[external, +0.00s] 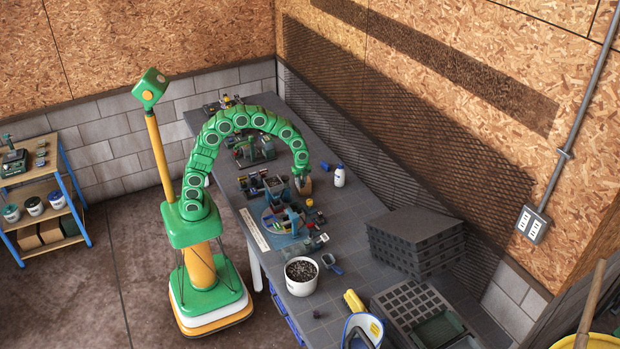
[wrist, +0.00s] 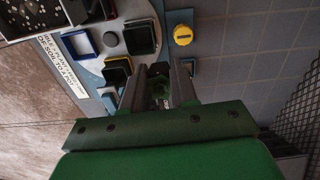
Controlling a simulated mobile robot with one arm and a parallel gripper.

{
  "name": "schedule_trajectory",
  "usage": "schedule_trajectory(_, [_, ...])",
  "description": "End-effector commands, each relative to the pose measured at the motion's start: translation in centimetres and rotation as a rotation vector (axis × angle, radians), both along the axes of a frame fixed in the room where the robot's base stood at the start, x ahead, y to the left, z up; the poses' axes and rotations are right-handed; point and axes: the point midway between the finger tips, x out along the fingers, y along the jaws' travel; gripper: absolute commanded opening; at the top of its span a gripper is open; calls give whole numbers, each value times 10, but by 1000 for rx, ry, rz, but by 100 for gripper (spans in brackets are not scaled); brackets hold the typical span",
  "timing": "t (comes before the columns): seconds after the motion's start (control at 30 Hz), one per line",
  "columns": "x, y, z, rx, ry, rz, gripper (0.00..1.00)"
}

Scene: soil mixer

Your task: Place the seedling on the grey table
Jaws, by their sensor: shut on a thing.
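My gripper (external: 303,184) hangs from the arched green arm, over the grey table (external: 355,210) near its middle. In the wrist view, my gripper's two dark fingers (wrist: 160,90) are closed around a small dark thing with green leaves, which looks like the seedling (wrist: 160,86). Its lower part is dark and mostly hidden between the fingers. In the external view it is too small to make out clearly. I cannot tell whether it touches the table top.
A round blue-grey turntable (wrist: 84,40) with several square pots lies beside the fingers. A white bottle (external: 339,176) stands just right of my gripper. A soil bucket (external: 301,276) and stacked black trays (external: 415,240) are nearer the front.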

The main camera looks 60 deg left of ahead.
Motion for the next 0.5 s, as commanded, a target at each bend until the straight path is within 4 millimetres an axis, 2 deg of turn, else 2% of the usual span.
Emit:
schedule_trajectory(0.03, [0, -9, 0, 0, -1, -15, 0])
schedule_trajectory(0.2, [0, -30, -2, 0, 0, -48, 0])
schedule_trajectory(0.3, [-1, -27, -21, 1, 4, -44, 0])
schedule_trajectory(0.5, [-2, -26, -47, 2, 6, -43, 0])
